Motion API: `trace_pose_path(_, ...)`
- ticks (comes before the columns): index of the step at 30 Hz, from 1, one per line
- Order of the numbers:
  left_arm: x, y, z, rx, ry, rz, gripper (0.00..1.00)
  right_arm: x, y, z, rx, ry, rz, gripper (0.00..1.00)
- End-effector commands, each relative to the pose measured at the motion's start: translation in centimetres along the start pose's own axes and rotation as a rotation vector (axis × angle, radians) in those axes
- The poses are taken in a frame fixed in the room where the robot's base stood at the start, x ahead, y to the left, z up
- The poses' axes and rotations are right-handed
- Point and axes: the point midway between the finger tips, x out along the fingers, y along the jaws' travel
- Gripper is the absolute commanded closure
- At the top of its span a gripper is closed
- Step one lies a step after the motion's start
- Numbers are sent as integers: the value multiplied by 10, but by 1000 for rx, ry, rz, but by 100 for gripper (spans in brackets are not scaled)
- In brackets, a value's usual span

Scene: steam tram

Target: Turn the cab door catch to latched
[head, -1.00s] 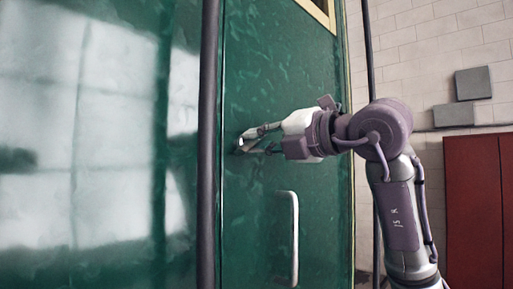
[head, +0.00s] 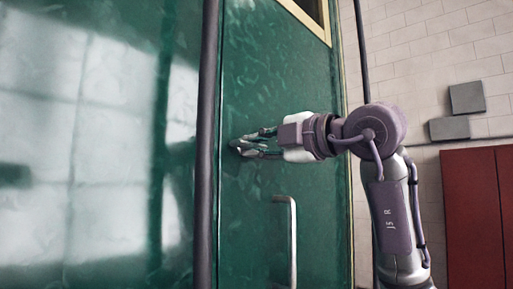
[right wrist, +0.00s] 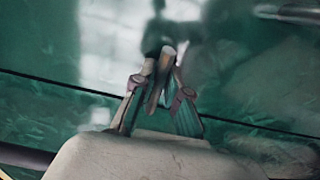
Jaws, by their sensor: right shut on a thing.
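The green cab door (head: 265,90) fills the middle of the head view, with a pale upright handle (head: 292,240) low on it. My right gripper (head: 240,146) reaches in from the right to the door's left edge, above the handle. It is shut on the small metal cab door catch (right wrist: 160,85), which shows between the fingers in the right wrist view. The fingers (right wrist: 163,62) cover much of the catch in the head view, so its exact angle is hard to read. My left gripper is not in view.
A dark upright rail (head: 206,120) stands just left of the door's edge. Glossy green body panel (head: 100,150) lies further left. A red cabinet (head: 475,215) and grey boxes (head: 467,97) are at the right by a brick wall.

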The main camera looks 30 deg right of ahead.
Motion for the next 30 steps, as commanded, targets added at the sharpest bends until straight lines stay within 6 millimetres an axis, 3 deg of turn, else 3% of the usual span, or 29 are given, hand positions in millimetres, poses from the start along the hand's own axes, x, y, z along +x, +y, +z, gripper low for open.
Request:
trace_pose_path(11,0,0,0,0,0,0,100,0,0,1,10,-2,-1,100)
trace_pose_path(12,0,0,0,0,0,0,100,0,0,1,10,-2,-1,85)
trace_pose_path(17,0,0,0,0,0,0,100,0,0,1,9,-2,-1,61)
trace_pose_path(26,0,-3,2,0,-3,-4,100,-1,0,0,7,-1,0,61)
trace_pose_path(30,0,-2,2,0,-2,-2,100,-15,1,1,6,-3,2,61)
